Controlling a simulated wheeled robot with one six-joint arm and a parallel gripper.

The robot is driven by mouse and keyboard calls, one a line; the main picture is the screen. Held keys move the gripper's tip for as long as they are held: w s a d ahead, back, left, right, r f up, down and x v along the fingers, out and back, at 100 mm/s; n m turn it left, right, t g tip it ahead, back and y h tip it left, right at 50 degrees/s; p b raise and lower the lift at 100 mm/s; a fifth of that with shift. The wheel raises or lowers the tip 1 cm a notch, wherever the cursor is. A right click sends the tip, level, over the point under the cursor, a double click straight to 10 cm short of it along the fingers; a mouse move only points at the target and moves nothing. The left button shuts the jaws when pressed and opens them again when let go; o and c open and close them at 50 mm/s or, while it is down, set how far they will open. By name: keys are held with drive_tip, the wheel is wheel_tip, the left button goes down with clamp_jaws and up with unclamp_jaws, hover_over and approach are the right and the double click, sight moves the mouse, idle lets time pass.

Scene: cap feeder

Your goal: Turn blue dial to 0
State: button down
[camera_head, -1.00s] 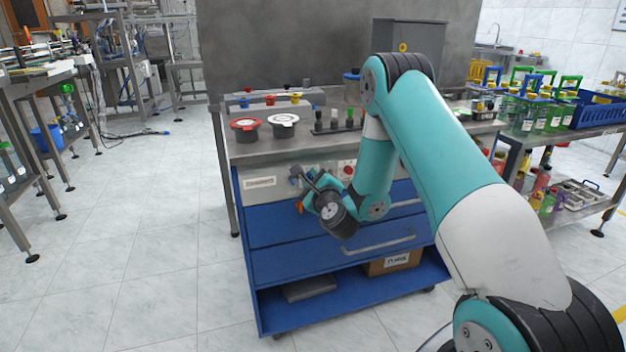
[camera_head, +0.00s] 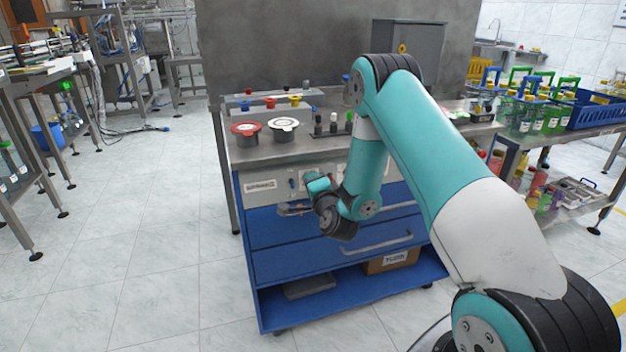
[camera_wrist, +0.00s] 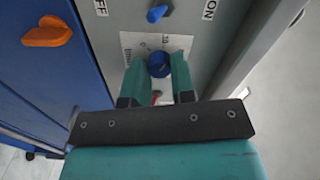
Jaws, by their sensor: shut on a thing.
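In the wrist view, the blue dial (camera_wrist: 159,65) is on the grey panel, with a white scale label (camera_wrist: 130,42) around it. My gripper (camera_wrist: 158,70) has one teal finger on each side of the dial and is shut on it. The scale is partly covered by the fingers, and I cannot read which number the dial points to. In the head view, my arm reaches to the front panel below the worktop, and the dial is hidden behind my wrist.
A blue switch (camera_wrist: 159,11) between OFF and ON labels sits just above the dial in the wrist view. An orange knob (camera_wrist: 48,32) is on the blue surface at left. Red-rimmed (camera_head: 245,131) and white-topped (camera_head: 284,127) pots stand on the worktop.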

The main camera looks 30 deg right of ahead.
drive_tip(key=shift+a+n+p, duration=0.1)
drive_tip(key=shift+n+p, duration=3.4)
drive_tip(key=shift+n, duration=3.4)
drive_tip(key=c, duration=1)
unclamp_jaws()
drive_tip(key=shift+o, duration=0.2)
